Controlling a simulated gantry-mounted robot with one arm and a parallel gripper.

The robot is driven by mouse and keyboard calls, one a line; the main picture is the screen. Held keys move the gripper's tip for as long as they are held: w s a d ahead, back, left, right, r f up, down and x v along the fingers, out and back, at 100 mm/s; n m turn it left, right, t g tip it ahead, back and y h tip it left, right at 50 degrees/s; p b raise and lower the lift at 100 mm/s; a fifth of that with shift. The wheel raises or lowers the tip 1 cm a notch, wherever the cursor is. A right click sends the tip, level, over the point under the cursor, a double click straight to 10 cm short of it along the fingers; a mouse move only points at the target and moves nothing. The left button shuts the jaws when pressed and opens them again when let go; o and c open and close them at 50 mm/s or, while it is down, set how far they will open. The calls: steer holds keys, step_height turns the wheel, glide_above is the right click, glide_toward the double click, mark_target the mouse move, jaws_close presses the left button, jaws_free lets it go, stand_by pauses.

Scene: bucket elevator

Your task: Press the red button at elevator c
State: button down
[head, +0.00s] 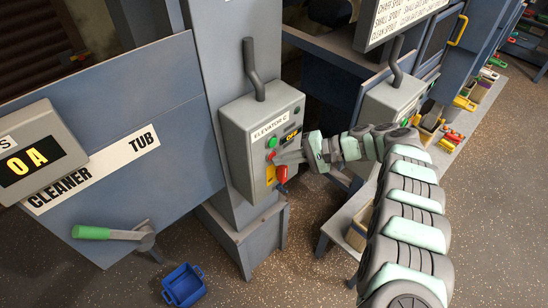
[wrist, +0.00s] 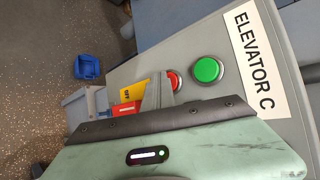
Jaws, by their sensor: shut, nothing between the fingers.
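The grey control box (head: 236,125) labelled "ELEVATOR C" is on a blue-grey column in the head view. Its round green button (head: 272,142) shows there and also in the wrist view (wrist: 207,69). The red button (wrist: 175,79) is beside the green one in the wrist view, partly hidden behind my fingers. My gripper (head: 277,157) is shut and empty, with its fingertips at the box face by the red button. In the wrist view my gripper (wrist: 158,91) overlaps the button's edge. I cannot tell whether it touches the button.
A red switch handle (head: 282,174) with a yellow plate (head: 270,175) is just below the fingertips. A bent grey conduit (head: 252,68) rises from the box. Another grey box (head: 392,98) stands to the right. A blue bin (head: 184,285) is on the floor.

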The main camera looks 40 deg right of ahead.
steer(key=s+p, duration=0.1)
steer(key=p, duration=0.1)
steer(key=shift+s+p, duration=0.35)
steer(key=shift+p, duration=0.05)
stand_by(0.3)
steer(key=s+p, duration=0.5)
steer(key=shift+d, duration=0.25)
